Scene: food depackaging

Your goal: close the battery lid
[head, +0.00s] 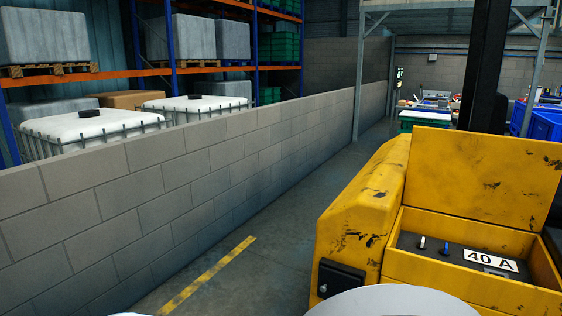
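The yellow battery lid (486,174) stands open, nearly upright, along the back edge of the battery compartment on a scratched yellow vehicle (360,206). The compartment (470,292) is open at the top. Inside it is a dark battery top (437,250) with a white "40 A" label and two small posts, one blue and one pale. My gripper is not in view. A smooth pale rounded shape at the bottom edge covers part of the vehicle's lower front.
A grey block wall (180,190) runs along the left, with racks and white tanks (95,124) behind it. A floor lane (275,217) with a yellow stripe lies clear between wall and vehicle. A dark vertical post partly blocks the view behind the lid.

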